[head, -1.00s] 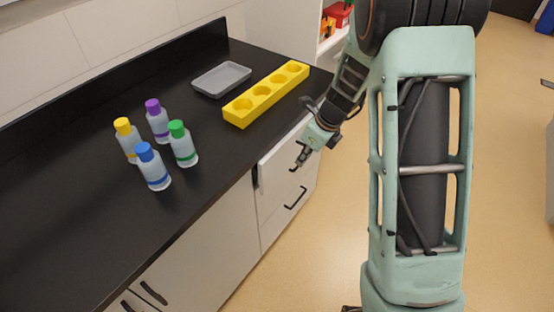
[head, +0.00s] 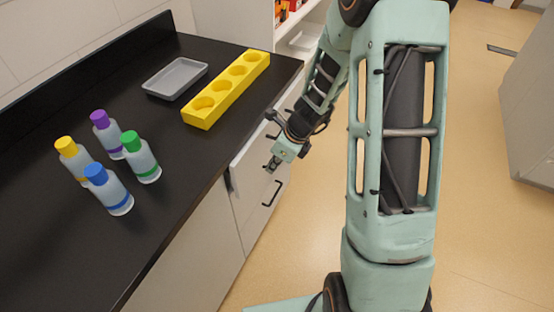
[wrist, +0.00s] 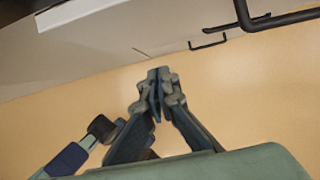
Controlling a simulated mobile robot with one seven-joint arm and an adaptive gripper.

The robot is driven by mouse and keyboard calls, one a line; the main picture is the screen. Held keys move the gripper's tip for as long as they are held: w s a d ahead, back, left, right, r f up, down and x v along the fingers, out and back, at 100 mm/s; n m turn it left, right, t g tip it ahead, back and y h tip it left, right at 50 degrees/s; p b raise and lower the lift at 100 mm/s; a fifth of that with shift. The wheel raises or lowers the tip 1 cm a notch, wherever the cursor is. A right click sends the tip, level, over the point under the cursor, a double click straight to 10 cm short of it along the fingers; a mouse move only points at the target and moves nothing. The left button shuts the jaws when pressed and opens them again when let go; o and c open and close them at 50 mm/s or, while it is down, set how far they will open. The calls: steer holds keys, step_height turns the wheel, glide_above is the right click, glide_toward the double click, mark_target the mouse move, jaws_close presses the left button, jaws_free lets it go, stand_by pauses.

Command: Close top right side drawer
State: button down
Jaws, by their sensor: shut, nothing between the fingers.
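The top right drawer (head: 246,160) is the upper pale front under the right end of the black counter. In the head view its front stands a little out from the cabinet, with a dark gap at its left edge. My gripper (head: 271,166) is in front of this drawer, low and just off its face. Whether it touches the drawer I cannot tell. In the wrist view the gripper (wrist: 158,82) has its fingers together and empty, over the floor, with black handles (wrist: 215,40) beyond. My arm hides part of the drawer front.
Below is a closed-looking drawer with a black handle (head: 272,193). On the counter (head: 160,125) stand several capped bottles (head: 140,158), a grey tray (head: 175,78) and a yellow rack (head: 228,90). Open floor (head: 480,180) lies right; a grey cabinet (head: 530,110) stands at far right.

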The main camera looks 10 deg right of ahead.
mark_target(252, 169)
steer(key=w+a, duration=0.1)
steer(key=w+a+f, duration=0.1)
steer(key=w+a+p, duration=0.1)
steer(key=a, duration=0.1)
steer(key=shift+f, duration=0.4)
steer(key=shift+w+a+r, duration=0.1)
steer(key=shift+w+a, duration=0.05)
steer(key=shift+a, duration=0.1)
steer(key=shift+w+a+p, duration=0.6)
steer(key=shift+a, duration=0.25)
steer(key=shift+w+a+p, duration=0.55)
steer(key=shift+w+a, duration=0.05)
steer(key=shift+a, duration=0.2)
